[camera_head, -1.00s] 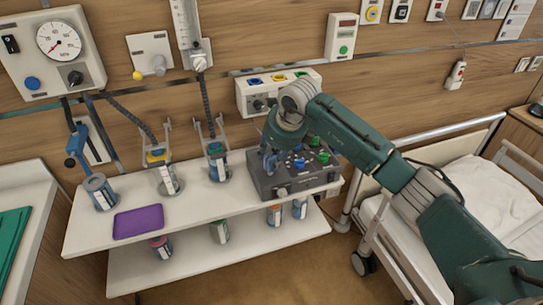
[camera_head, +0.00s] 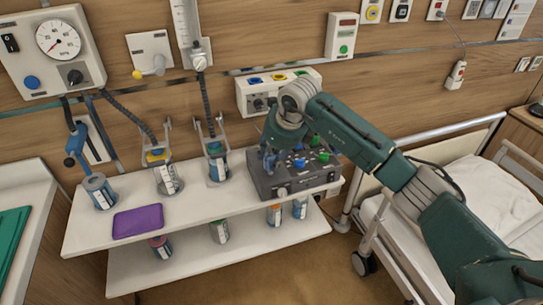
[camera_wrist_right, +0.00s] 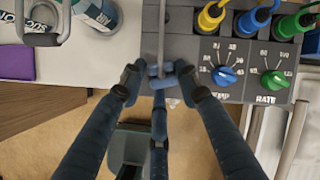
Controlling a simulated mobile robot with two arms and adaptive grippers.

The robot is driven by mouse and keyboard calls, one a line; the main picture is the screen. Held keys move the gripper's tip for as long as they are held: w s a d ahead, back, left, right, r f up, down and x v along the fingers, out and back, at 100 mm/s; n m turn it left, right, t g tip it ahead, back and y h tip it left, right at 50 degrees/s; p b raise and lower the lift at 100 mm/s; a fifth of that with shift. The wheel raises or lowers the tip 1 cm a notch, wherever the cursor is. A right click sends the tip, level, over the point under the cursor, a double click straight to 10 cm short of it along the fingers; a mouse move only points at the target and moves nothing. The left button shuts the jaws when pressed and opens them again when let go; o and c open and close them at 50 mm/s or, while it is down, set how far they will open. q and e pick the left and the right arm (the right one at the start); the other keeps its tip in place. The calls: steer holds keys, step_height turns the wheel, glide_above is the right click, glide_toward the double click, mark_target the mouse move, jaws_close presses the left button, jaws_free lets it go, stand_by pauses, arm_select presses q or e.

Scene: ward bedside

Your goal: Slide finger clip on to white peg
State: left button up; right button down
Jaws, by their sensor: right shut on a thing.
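My right gripper (camera_head: 269,160) is at the left end of the dark grey monitor box (camera_head: 318,180) on the top shelf. In the right wrist view, its fingers (camera_wrist_right: 159,80) close around a small blue-grey piece (camera_wrist_right: 160,70), which looks like the finger clip. A grey rod or cable runs up from it along the box's left edge. A small pale stub (camera_wrist_right: 172,102) shows just below the held piece and may be the white peg; whether they touch is unclear. In the head view, a pale stub (camera_head: 282,191) sits on the box front. My left gripper is not in view.
The box has blue and green knobs and coloured plugs on top. A purple mat (camera_head: 138,221) and several labelled canisters stand left of it on the white shelf (camera_head: 192,207). The bed (camera_head: 470,205) is at the right. The wall carries gauges and sockets.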

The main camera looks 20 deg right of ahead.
steer(key=shift+f+b, duration=0.65)
steer(key=shift+f, duration=0.1)
steer(key=shift+f+b, duration=0.1)
steer(key=shift+b, duration=0.2)
stand_by(0.9)
steer(key=c, duration=1.2)
jaws_free()
